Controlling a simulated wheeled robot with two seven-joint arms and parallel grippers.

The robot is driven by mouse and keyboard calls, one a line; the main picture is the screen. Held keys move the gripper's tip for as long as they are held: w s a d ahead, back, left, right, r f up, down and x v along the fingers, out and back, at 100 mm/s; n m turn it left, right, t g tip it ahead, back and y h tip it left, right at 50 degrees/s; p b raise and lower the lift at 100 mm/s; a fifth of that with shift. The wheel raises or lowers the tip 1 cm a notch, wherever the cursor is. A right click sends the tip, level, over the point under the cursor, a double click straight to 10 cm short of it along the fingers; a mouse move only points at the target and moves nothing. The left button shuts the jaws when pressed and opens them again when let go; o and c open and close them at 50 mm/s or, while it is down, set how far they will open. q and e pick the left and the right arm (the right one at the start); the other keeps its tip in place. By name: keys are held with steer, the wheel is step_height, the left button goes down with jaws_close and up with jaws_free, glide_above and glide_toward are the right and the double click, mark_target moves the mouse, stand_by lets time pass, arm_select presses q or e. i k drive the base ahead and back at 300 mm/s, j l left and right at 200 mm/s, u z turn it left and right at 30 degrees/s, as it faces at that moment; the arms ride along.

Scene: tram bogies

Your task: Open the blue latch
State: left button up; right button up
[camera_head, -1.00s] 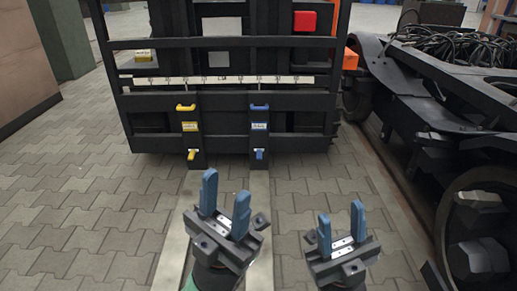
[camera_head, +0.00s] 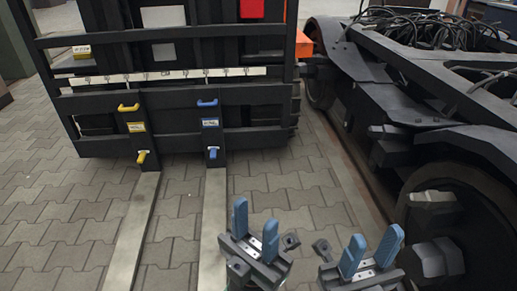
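The blue latch (camera_head: 212,152) sits low on the right-hand upright of the black rack, with a blue handle (camera_head: 207,103) and a small label above it. The latch looks small, and its exact position is hard to tell. My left gripper (camera_head: 255,229) is open and empty, below and right of the blue latch and well apart from it. My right gripper (camera_head: 370,251) is open and empty, further right and lower, near the wheel. Both have blue fingers pointing up in the view.
A yellow latch (camera_head: 142,157) with a yellow handle (camera_head: 128,107) is on the left upright of the rack (camera_head: 260,94). Two pale strips run along the paved floor below the latches. The dark bogie (camera_head: 420,110) with a wheel and cables fills the right side. Paving between is clear.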

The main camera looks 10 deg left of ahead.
mark_target(213, 150)
steer(key=i+l+z, duration=0.2)
steer(key=i+l+u, duration=0.2)
steer(key=i, duration=0.25)
steer(key=i+u, duration=0.2)
steer(key=i, duration=0.25)
